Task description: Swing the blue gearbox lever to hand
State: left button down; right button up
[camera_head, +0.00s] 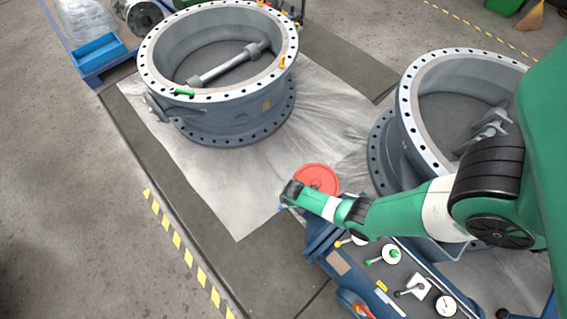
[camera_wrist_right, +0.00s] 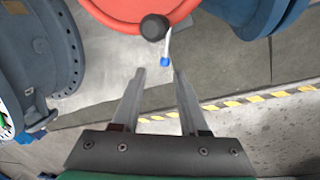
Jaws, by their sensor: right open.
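The blue gearbox lever shows in the right wrist view as a thin pale rod with a blue tip (camera_wrist_right: 164,62). In the head view only its small blue tip (camera_head: 283,207) shows beside my right wrist. My right gripper (camera_wrist_right: 158,73) is open and empty. The lever's blue tip lies just beyond and between its two fingertips, nearer the right finger. I cannot tell whether they touch. In the head view my right arm hides the gripper's fingers and the rest of the lever. My left gripper is not in view.
The red handwheel (camera_head: 317,180) with its black knob (camera_wrist_right: 154,27) is close to the lever and fingertips. Green-tipped (camera_head: 391,255) and other levers are on the blue unit below my arm. Large valve bodies stand at upper left (camera_head: 232,118) and right (camera_head: 404,117).

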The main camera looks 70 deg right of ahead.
jog(key=b+x, duration=0.3)
jog(key=x, duration=0.1)
jog(key=s+b+x, duration=0.1)
jog(key=b+x, duration=0.3)
jog(key=x, duration=0.1)
jog(key=b+x, duration=0.3)
jog(key=x, duration=0.1)
jog(key=shift+s+a+f, duration=0.3)
jog(key=shift+s, duration=0.1)
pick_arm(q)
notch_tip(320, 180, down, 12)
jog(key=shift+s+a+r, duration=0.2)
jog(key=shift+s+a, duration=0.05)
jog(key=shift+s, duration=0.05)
pick_arm(e)
jog(key=shift+r, duration=0.1)
grip_shut()
